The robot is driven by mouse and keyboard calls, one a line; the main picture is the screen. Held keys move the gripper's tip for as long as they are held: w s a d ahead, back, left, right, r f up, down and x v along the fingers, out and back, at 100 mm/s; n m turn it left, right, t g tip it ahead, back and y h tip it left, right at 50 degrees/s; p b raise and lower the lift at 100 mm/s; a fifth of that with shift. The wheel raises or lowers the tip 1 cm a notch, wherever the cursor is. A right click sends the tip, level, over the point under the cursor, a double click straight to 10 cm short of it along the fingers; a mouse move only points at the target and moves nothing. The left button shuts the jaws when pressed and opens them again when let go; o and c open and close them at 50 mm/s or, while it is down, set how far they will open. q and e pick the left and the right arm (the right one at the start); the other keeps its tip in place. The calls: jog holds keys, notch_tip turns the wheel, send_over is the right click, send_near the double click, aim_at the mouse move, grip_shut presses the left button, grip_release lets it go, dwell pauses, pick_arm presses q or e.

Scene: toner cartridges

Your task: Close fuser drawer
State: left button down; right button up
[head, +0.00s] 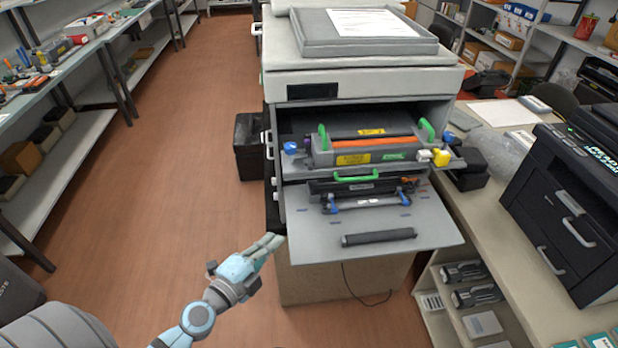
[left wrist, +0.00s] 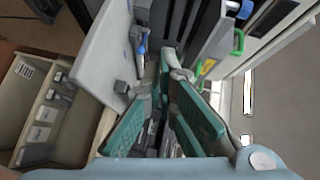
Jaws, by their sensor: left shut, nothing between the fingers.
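The copier (head: 370,62) stands open at the front. A grey drawer unit with an orange roller (head: 375,143), green handles and yellow labels sits pulled out in its upper opening; I take it for the fuser drawer. Below it a grey panel (head: 310,245) is folded down, with a dark unit with a green handle (head: 358,178) behind it. My left gripper (head: 274,243) is shut and empty, left of the panel and below the drawer. In the left wrist view its fingers (left wrist: 172,75) point toward the copier, beside the panel (left wrist: 100,50). My right gripper is out of view.
A bench with a black printer (head: 570,200) stands at the right, with shelves below. A black bin (head: 250,147) stands left of the copier. Shelving (head: 60,150) lines the far left. The brown floor (head: 190,130) between is clear.

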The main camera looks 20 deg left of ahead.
pick_arm(q)
jog(key=d+r+m+t+h, duration=0.1)
jog(key=d+r+m+h, duration=0.2)
jog(key=r, duration=0.5)
jog(key=y, duration=0.1)
send_near(323, 174)
jog(key=s+d, duration=0.2)
jog(key=shift+m, duration=0.3)
jog(key=w, duration=0.2)
jog(key=w+b, duration=0.1)
jog(key=w, duration=0.1)
jog(key=w+a, duration=0.1)
jog(key=w, duration=0.1)
jog(key=shift+w+a+f+b, duration=0.1)
jog(key=shift+w+f+b, duration=0.15)
jog(key=shift+b, duration=0.15)
jog(key=shift+r, duration=0.15)
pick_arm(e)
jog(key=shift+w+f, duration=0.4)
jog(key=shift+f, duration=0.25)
pick_arm(q)
jog(key=shift+s, duration=0.1)
